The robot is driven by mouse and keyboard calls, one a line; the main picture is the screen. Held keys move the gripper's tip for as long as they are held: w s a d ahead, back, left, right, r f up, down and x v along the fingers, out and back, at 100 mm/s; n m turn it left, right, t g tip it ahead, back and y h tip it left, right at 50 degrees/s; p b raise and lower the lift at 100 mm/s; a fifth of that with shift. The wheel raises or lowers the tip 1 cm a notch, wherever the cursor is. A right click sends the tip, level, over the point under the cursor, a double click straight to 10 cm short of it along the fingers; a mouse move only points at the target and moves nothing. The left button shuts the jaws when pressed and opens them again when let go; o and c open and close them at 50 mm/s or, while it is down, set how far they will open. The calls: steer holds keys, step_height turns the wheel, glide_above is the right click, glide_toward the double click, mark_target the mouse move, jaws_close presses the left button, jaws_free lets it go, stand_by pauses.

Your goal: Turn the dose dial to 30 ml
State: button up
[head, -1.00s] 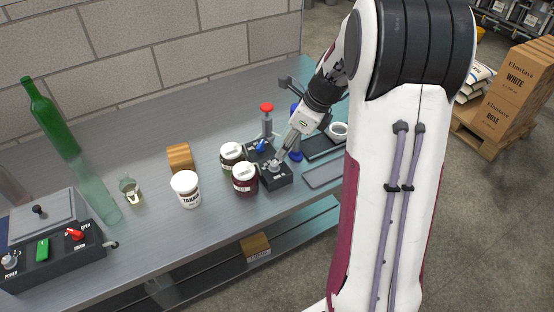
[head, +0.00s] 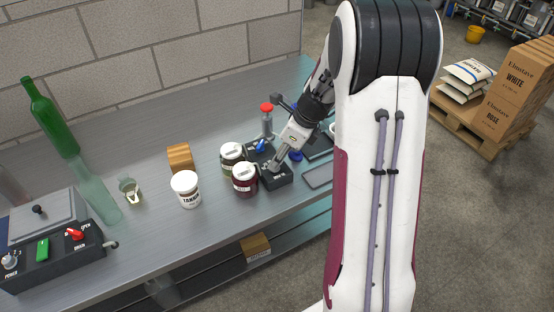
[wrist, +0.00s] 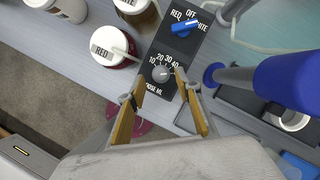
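The dose dial (wrist: 161,74) is a small round grey knob on a black control box (head: 268,176). White marks 10, 20, 30 and 40 run around its far side, with lettering below it. I cannot clearly read which mark its pointer faces. My gripper (wrist: 160,79) points down over the dial, its two yellow-padded fingers on either side of the knob. A gap shows between each fingertip and the knob, so the gripper looks open. In the head view my gripper (head: 276,166) covers the dial.
A blue selector knob (wrist: 185,28) marked RED, OFF and WHITE is on the same box. Lidded jars (head: 244,179) stand just left of the box. A red-topped post (head: 266,120) stands behind it; a blue cylinder (wrist: 285,82) is close on the right.

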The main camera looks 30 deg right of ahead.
steer(key=shift+x, duration=1.05)
jaws_close()
steer(key=shift+n, duration=0.5)
steer(key=n, duration=0.2)
steer(key=n+g+y, duration=0.1)
steer(key=n, duration=0.1)
steer(key=shift+w+d+n+g, duration=0.15)
steer(key=shift+w+n+g, duration=0.05)
steer(key=shift+n+g, duration=0.1)
steer(key=shift+f+n+g, duration=0.1)
steer(key=shift+n+g, duration=0.2)
steer(key=shift+n, duration=0.5)
jaws_free()
